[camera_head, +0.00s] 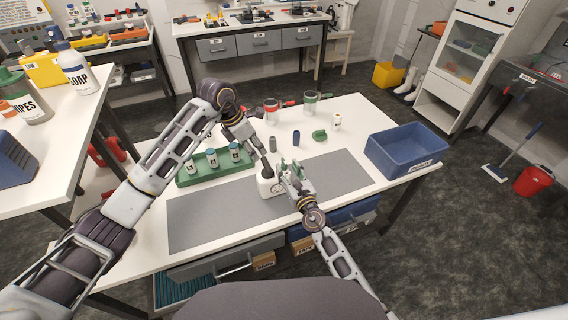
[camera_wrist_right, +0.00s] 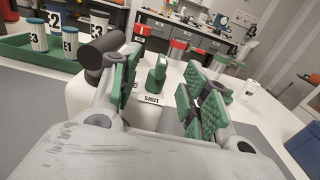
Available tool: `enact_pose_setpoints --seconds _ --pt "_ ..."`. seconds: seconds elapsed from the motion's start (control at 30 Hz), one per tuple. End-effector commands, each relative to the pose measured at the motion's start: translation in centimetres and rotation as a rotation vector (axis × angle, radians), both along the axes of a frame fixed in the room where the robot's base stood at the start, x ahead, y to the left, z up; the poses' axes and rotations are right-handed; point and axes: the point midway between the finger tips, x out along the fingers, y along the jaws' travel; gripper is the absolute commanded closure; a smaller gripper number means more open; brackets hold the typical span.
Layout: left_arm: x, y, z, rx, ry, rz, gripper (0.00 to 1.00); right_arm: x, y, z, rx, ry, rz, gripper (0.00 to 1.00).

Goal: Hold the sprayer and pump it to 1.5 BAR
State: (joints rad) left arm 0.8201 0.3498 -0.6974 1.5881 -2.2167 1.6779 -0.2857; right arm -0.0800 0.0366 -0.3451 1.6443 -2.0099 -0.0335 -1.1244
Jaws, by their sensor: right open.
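The white sprayer (camera_head: 267,188) stands on the grey mat, with a round gauge on its front. I cannot read its needle. In the right wrist view its white body (camera_wrist_right: 88,100) is behind the left finger, and a dark cylinder (camera_wrist_right: 103,50) shows above it. My left gripper (camera_head: 264,163) points down over the sprayer's top in the head view; its fingers are too small to tell open from shut, and contact is unclear. My right gripper (camera_head: 289,172) is just right of the sprayer.
A green tray (camera_head: 212,175) with labelled bottles stands left of the sprayer. A blue crate (camera_head: 405,160) stands at the table's right. Behind are a grey cylinder (camera_head: 273,144), a dark blue cylinder (camera_head: 296,138), lidded jars and a green part (camera_head: 319,135). The mat's right half is clear.

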Motion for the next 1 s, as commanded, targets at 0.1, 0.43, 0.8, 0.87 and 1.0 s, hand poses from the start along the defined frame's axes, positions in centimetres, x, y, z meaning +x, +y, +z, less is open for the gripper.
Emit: enact_pose_setpoints --seconds 0.1,0.43,0.8,0.87,1.0 --pt "0.0 0.0 0.0 0.000 0.000 0.000 0.64 1.0 0.4 0.1 0.000 -0.001 0.000 0.54" --pt "0.0 0.0 0.0 0.000 0.000 0.000 0.64 3.2 1.1 0.0 0.001 0.000 0.001 0.54" --pt "0.0 0.0 0.0 0.000 0.000 0.000 0.64 3.8 1.3 0.0 0.000 0.000 0.001 0.54" --pt "0.0 0.0 0.0 0.000 0.000 0.000 0.64 3.8 1.3 0.0 0.000 0.000 0.001 0.54" --pt "0.0 0.0 0.0 0.000 0.000 0.000 0.64 3.8 1.3 0.0 0.000 0.000 0.001 0.60"
